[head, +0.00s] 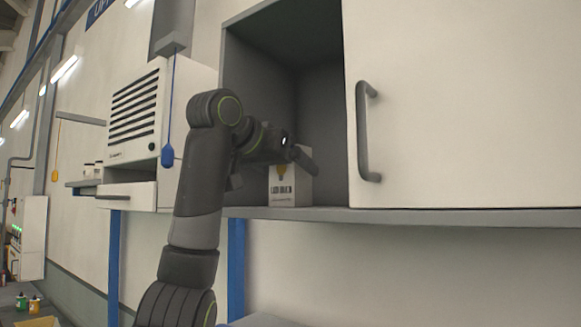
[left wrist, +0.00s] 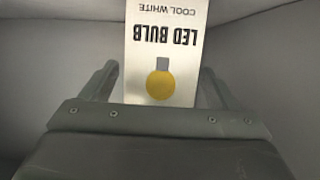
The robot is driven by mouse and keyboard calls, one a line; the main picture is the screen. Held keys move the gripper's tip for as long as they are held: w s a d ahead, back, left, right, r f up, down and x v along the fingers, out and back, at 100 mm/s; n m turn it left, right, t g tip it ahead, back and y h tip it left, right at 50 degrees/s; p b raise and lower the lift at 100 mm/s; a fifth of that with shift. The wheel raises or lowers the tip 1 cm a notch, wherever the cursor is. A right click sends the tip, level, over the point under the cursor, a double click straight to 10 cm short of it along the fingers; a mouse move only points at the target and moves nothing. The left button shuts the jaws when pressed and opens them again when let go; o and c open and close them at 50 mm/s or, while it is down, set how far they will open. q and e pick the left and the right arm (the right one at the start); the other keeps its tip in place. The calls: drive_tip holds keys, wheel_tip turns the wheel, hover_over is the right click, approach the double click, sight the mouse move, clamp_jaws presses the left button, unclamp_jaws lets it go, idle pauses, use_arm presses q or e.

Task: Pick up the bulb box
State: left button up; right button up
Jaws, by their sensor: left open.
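The bulb box (head: 291,187) is a small white box with a yellow bulb picture, upright on the floor of the open grey cabinet. In the left wrist view the same box (left wrist: 166,50) appears upside down, with "LED BULB" and "COOL WHITE" on its face. My left gripper (head: 300,158) is at the box's upper part in the head view and hides some of it. In the left wrist view my left gripper (left wrist: 160,85) is open, with one finger on each side of the box. A gap shows beside each finger. My right gripper is not in view.
The cabinet shelf (head: 420,214) runs along the bottom edge. A white door with a grey handle (head: 366,130) covers the right part. The cabinet's grey side wall (head: 248,100) stands to the left. A white vented unit (head: 135,115) hangs further left.

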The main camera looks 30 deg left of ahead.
use_arm(q)
drive_tip(key=shift+x, duration=0.85)
drive_tip(key=shift+s, duration=0.1)
drive_tip(key=shift+r, duration=0.1)
drive_tip(key=shift+c, duration=1.4)
drive_tip(key=c, duration=0.8)
drive_tip(key=shift+r, duration=0.15)
drive_tip(key=shift+r, duration=4.8)
